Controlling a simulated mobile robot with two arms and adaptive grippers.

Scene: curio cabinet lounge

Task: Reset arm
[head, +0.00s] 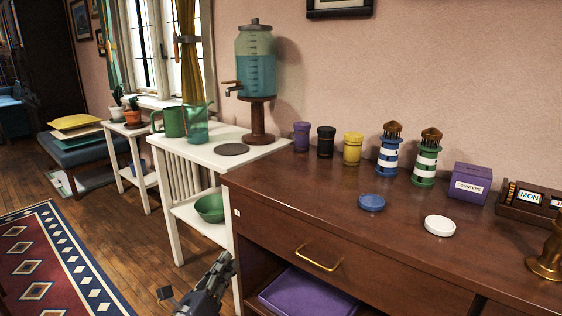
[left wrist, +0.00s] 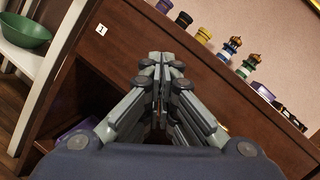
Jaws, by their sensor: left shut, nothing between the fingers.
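My left gripper (head: 222,268) shows at the bottom of the head view, in front of the left end of the brown wooden cabinet (head: 262,205). In the left wrist view the gripper (left wrist: 162,62) is shut with its fingertips together and nothing between them. Behind it stands the cabinet front (left wrist: 125,32), with a small white tag marked 1. I see no contact between the gripper and the cabinet. My right gripper is in neither view.
On the cabinet top stand purple, black and yellow cups (head: 352,148), two lighthouses (head: 426,160), a purple counters box (head: 470,184) and blue and white lids (head: 440,226). An open shelf below holds a purple item (head: 308,294). A white table (head: 215,150) with a green bowl (head: 209,208) adjoins left.

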